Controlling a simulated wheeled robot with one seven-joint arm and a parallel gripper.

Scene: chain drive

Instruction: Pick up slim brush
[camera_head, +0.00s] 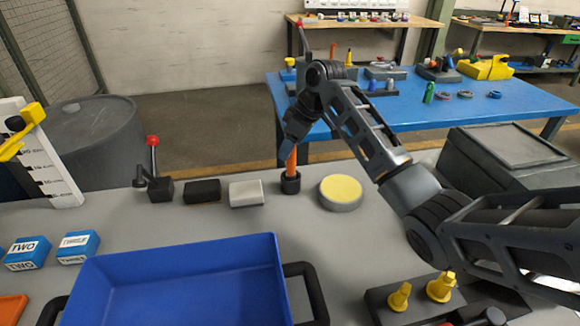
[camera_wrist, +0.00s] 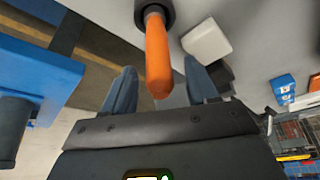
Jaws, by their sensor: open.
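The slim brush (camera_head: 291,160) stands upright with its orange handle up in a small dark cup (camera_head: 290,184) on the grey table. My gripper (camera_head: 285,150) is at the top of the handle in the head view. In the wrist view the orange handle (camera_wrist: 158,55) points between the two blue-grey fingers of my gripper (camera_wrist: 161,90), with a gap on each side. The jaws are open and empty. The lower part of the brush is hidden inside the cup (camera_wrist: 153,12).
A white block (camera_head: 247,193) and a black block (camera_head: 203,191) lie left of the cup. A round yellow-topped pad (camera_head: 340,191) lies close on its right. A red-knobbed lever (camera_head: 153,160) stands further left. A blue tray (camera_head: 180,285) fills the front.

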